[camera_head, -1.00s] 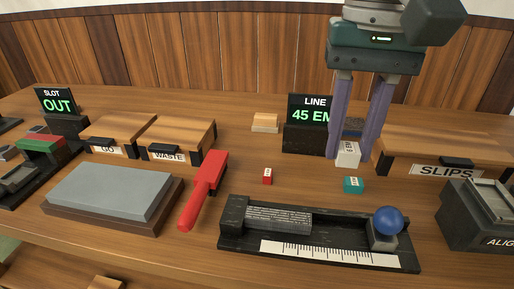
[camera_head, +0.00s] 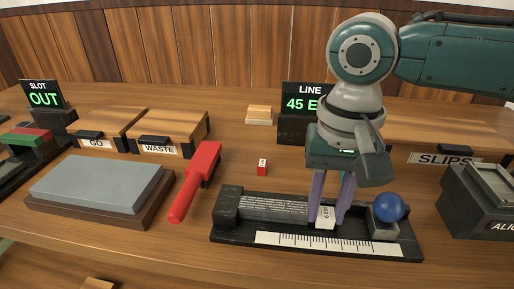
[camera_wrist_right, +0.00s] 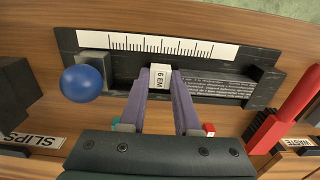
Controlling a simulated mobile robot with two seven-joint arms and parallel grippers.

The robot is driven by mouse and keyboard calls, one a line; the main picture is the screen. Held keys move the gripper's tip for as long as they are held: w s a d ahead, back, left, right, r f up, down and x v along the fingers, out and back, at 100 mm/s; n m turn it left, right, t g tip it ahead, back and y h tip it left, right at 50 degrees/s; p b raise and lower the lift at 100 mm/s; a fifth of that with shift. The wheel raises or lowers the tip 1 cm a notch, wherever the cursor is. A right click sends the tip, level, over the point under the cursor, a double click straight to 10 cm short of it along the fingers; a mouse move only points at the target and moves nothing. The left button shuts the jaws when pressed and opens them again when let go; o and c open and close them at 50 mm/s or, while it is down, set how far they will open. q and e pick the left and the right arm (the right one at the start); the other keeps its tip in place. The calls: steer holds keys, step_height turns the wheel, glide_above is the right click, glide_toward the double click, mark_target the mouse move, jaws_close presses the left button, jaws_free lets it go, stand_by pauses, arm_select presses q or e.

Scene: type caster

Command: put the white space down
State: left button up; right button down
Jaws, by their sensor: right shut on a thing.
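The white space (camera_head: 325,217), marked "6 EM" in the right wrist view (camera_wrist_right: 160,78), is between the purple fingers of my right gripper (camera_head: 329,206). That gripper, also in the right wrist view (camera_wrist_right: 160,86), is shut on it. The space is over the channel of the black composing stick (camera_head: 231,220), between the grey line of type (camera_head: 275,208) and the block under the blue ball (camera_head: 389,207). I cannot tell whether it touches the stick's floor. My left gripper is not in view.
A white ruler (camera_head: 330,246) runs along the stick's front. A red-handled tool (camera_head: 193,183) and grey slab (camera_head: 95,185) lie left. The align box (camera_head: 480,210) stands right.

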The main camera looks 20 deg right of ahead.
mark_target(325, 213)
steer(key=shift+f, duration=0.15)
steer(key=c, duration=0.9)
jaws_free()
step_height(325, 213, up, 12)
steer(key=p, duration=0.3)
steer(key=s+a+f+n+t+y, duration=0.2)
steer(key=s+a+f+n+y, duration=0.1)
steer(key=s+a+f+n, duration=0.55)
steer(key=s+d+h, duration=0.1)
steer(key=s, duration=0.1)
steer(key=s+d+t+h, duration=0.1)
steer(key=s+d, duration=0.1)
steer(key=s, duration=0.1)
steer(key=s+d, duration=0.2)
steer(key=shift+s+d+t+h, duration=0.2)
steer(key=shift+s+t+h, duration=0.1)
steer(key=shift+h, duration=0.1)
